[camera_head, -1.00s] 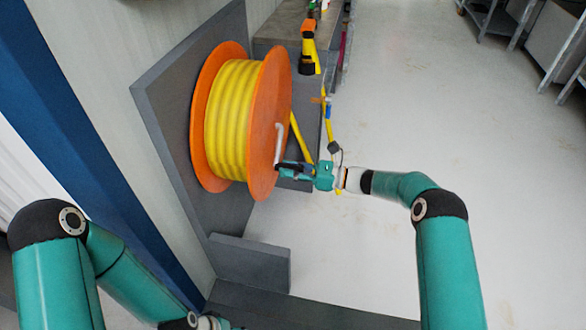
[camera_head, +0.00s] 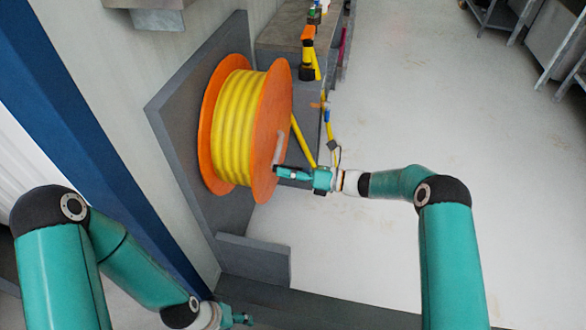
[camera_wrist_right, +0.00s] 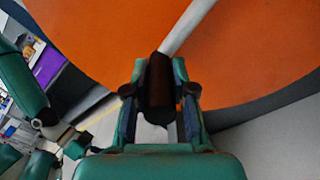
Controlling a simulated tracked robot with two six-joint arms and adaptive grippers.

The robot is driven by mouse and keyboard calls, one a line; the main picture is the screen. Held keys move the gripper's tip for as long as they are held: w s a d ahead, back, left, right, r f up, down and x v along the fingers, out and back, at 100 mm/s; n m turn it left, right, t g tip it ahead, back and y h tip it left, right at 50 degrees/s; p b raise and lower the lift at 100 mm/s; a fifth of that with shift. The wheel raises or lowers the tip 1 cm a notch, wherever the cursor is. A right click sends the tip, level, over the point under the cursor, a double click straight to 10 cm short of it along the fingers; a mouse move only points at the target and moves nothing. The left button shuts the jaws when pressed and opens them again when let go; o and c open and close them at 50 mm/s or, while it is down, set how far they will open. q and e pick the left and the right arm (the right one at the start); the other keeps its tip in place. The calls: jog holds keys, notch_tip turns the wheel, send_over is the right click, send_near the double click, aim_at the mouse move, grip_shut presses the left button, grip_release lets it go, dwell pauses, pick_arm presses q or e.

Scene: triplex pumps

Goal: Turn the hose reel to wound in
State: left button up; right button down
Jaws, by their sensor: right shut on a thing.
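The hose reel has orange discs (camera_head: 270,130) with yellow hose (camera_head: 236,125) wound between them, mounted on a grey panel at the left. A pale crank arm (camera_head: 278,148) runs down the near disc. In the right wrist view the crank arm (camera_wrist_right: 187,28) ends in a dark handle (camera_wrist_right: 159,85). My right gripper (camera_head: 285,172) is at the low part of the disc. In the wrist view its fingers (camera_wrist_right: 160,98) are shut on the handle, one on each side. My left gripper (camera_head: 240,318) is small at the bottom edge, away from the reel; its jaws are unclear.
A yellow hose length (camera_head: 303,140) hangs beside the reel. A grey bench (camera_head: 285,40) carrying a yellow and orange tool (camera_head: 308,50) stands behind it. A low grey block (camera_head: 255,262) is below the reel. The pale floor (camera_head: 430,100) to the right is clear.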

jog(key=shift+s+a+r, duration=0.15)
jog(key=shift+a+r, duration=0.2)
jog(key=shift+r, duration=0.15)
jog(key=c, duration=1)
grip_release()
jog(key=shift+o, duration=0.2)
jog(key=shift+d+f, duration=0.1)
jog(key=shift+d, duration=0.2)
jog(key=v, duration=1.1)
jog(key=shift+d, duration=0.2)
